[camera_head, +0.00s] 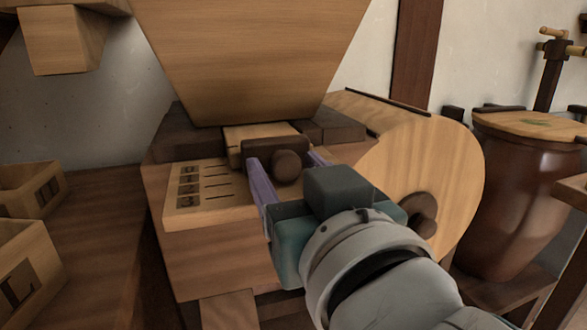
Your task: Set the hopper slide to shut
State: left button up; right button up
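The hopper (250,55) is a tapering wooden funnel above the mill's wooden body. Below its mouth is the slide, a pale board (262,131) with a dark crossbar (262,148) and a round dark knob (286,166). A pale plate (205,195) left of the slide bears several line marks with small dark labels, too small to read. My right gripper (284,162) reaches in from the lower right. Its two purple fingers are spread at either side of the knob, near the crossbar's ends, with gaps to the knob. Contact with the crossbar cannot be told. My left gripper is not in view.
A round wooden wheel or disc (440,165) stands close to the right of my gripper. Wooden bins (30,260) stand at the left on a dark bench (105,205). A brown barrel (512,200) with a pale lid is at the right.

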jog(key=shift+o, duration=0.2)
jog(key=shift+s, duration=0.15)
jog(key=shift+s+d, duration=0.15)
jog(key=shift+s, duration=0.2)
jog(key=p+v, duration=0.1)
jog(key=v, duration=0.8)
jog(key=shift+p, duration=0.35)
jog(key=shift+r, duration=0.1)
